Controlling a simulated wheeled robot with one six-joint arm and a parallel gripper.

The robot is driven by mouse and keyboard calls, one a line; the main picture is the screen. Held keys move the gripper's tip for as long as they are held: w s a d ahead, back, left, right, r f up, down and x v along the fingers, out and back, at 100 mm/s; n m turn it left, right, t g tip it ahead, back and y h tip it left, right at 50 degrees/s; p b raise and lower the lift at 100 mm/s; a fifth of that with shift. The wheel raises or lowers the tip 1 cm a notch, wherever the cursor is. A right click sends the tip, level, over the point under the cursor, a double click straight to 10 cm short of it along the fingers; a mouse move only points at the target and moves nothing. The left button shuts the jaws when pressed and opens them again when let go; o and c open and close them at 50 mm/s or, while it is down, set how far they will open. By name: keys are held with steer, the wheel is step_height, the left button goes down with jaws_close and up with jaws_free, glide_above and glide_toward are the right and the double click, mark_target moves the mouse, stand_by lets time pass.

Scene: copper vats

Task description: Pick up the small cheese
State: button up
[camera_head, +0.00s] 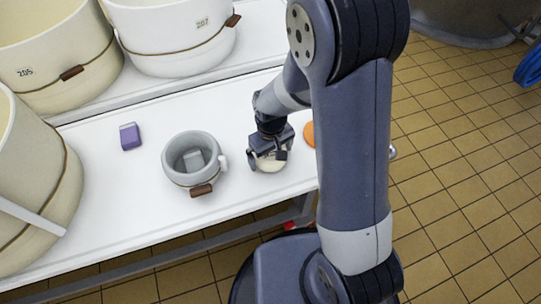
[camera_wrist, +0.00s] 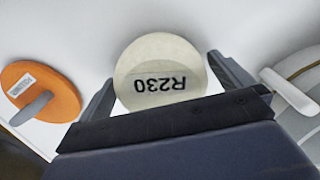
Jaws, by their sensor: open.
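The small cheese (camera_wrist: 160,72) is a round, cream-coloured piece marked "R230" in the wrist view. In the head view the cheese (camera_head: 268,163) shows partly under my gripper, on the white table (camera_head: 107,205). My gripper (camera_head: 269,151) is over it, pointing down. In the wrist view the open fingers of my gripper (camera_wrist: 165,88) stand at the left and right of the cheese, with a gap visible on the left. Whether the right finger touches it I cannot tell. The underside of the cheese is hidden.
A grey pot (camera_head: 187,143) with a grey block inside stands left of my gripper. An orange disc (camera_head: 309,134) lies close on the right, partly behind my arm. A purple block (camera_head: 130,137) is farther left. Large cream tubs (camera_head: 190,44) stand behind.

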steer(key=shift+c, duration=0.4)
steer(key=c, duration=1.1)
steer(key=shift+o, duration=0.2)
steer(key=shift+r, duration=0.15)
